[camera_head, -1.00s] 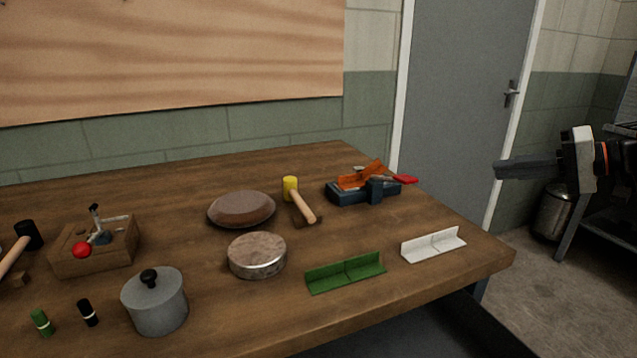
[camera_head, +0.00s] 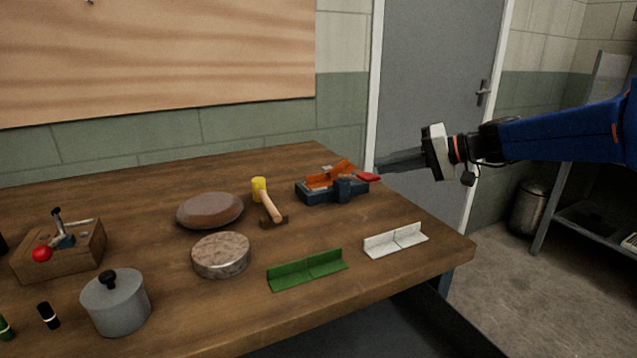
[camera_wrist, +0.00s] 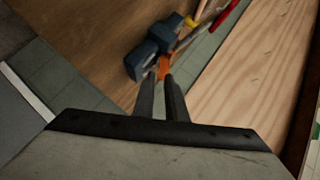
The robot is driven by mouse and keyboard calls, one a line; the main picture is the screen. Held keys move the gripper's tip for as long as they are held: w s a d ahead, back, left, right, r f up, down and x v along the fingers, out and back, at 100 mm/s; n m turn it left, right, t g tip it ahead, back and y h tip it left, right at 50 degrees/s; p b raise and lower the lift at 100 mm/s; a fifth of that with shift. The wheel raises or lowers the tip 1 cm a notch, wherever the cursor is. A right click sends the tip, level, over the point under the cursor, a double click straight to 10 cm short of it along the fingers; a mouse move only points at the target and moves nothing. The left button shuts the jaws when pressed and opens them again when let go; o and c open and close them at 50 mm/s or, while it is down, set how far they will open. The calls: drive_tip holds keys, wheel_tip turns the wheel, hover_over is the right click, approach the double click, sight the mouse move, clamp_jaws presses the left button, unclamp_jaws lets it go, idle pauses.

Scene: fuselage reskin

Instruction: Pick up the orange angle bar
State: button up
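The orange angle bar (camera_head: 326,177) sits tilted in the top of a dark blue holder (camera_head: 327,193) at the table's back right. My gripper (camera_head: 380,164) points left beside the holder, a little above the table's right edge. Its two dark fingers (camera_wrist: 162,85) show a gap with nothing between them in the wrist view. There, a bit of orange (camera_wrist: 164,67) shows just beyond the fingertips, beside the blue holder (camera_wrist: 143,62). Most of the bar is hidden in that view.
A white angle bar (camera_head: 396,241) and a green one (camera_head: 307,270) lie in front. Open floor lies right of the table.

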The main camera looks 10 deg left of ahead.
drive_tip(key=x, duration=0.9)
drive_tip(key=shift+r, duration=0.1)
clamp_jaws()
wheel_tip(320, 180, up, 10)
idle(0.7)
drive_tip(key=shift+w+d, duration=0.1)
drive_tip(key=shift+d, duration=0.1)
